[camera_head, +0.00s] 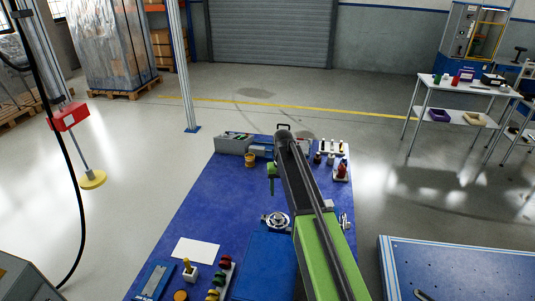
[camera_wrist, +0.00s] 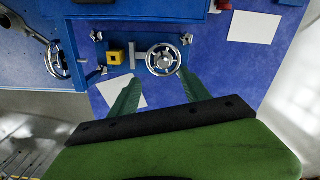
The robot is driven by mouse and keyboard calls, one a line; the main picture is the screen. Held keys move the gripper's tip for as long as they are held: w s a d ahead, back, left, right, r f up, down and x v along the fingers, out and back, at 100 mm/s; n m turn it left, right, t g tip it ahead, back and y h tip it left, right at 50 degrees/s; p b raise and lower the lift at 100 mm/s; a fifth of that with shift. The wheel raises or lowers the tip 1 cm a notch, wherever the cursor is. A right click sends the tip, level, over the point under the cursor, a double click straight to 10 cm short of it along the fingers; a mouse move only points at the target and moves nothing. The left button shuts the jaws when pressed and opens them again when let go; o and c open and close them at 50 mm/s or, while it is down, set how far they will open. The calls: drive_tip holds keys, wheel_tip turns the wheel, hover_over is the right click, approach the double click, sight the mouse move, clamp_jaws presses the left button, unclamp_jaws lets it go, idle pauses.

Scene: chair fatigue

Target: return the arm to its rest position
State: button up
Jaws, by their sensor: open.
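My arm (camera_head: 322,230) reaches forward from the bottom of the head view over a blue table (camera_head: 190,220). A green part of my gripper (camera_head: 271,180) hangs below the arm's far end. In the wrist view, the two green fingers of my gripper (camera_wrist: 157,90) are spread apart with nothing between them. They point toward a handwheel (camera_wrist: 163,60) on the blue surface. I cannot tell how far above it they are. Part of the table is hidden behind the arm in the head view.
A yellow block (camera_wrist: 116,56) and a white sheet (camera_wrist: 255,27) are near the handwheel. A grey box (camera_head: 234,145) stands at the table's far left edge. A metal post (camera_head: 181,70) rises behind it. A blue perforated table (camera_head: 460,270) is at right. Floor between the tables is clear.

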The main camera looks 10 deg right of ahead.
drive_tip(key=s+d, duration=0.1)
drive_tip(key=s, duration=2.4)
drive_tip(key=shift+s, duration=0.25)
